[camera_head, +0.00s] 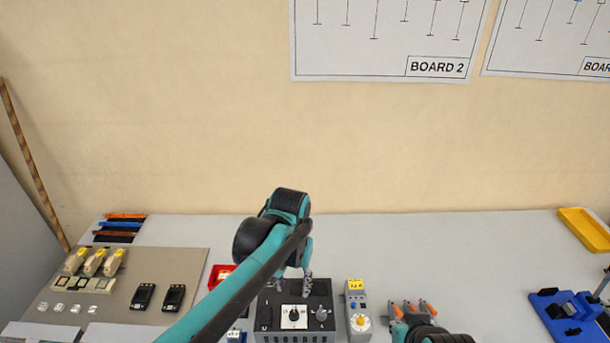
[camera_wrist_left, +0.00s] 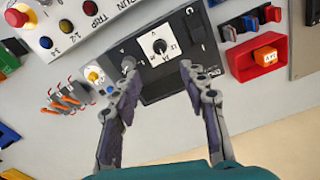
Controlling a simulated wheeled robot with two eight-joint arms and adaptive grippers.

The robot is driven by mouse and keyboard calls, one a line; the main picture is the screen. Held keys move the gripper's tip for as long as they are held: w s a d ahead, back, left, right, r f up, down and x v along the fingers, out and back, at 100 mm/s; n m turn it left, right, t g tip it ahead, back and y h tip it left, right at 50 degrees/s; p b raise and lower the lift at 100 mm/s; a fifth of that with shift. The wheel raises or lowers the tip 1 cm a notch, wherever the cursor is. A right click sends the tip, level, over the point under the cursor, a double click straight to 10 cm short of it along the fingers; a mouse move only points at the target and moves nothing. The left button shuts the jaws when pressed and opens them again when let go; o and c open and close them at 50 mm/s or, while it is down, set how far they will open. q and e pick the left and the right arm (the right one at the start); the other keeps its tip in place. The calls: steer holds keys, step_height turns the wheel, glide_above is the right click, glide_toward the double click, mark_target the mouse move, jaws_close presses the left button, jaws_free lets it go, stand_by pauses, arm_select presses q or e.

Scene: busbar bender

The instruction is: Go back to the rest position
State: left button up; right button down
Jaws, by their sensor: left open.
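My left gripper (camera_head: 293,284) hangs over the dark control box (camera_head: 294,335) in the head view, its fingers small and partly behind the wrist. In the left wrist view its two fingers (camera_wrist_left: 158,70) are spread apart with nothing between them. I cannot tell whether the fingertips touch the box. A teal and black part of my right arm (camera_head: 432,331) shows at the bottom edge; its fingers do not show.
A grey unit with a yellow knob (camera_head: 358,321) and several orange-grey clips (camera_head: 406,308) stand right of the box. A red bin (camera_head: 219,275) is left of it. A blue tool (camera_head: 566,313) and yellow tray (camera_head: 585,233) are far right. The table's back middle is clear.

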arm_select(q)
steer(key=s+a+n+t, duration=0.2)
steer(key=s+a+t, duration=0.5)
steer(key=s+a, duration=0.3)
steer(key=a, duration=0.2)
steer(key=shift+s+a+r, duration=0.2)
steer(key=shift+s+a, duration=0.1)
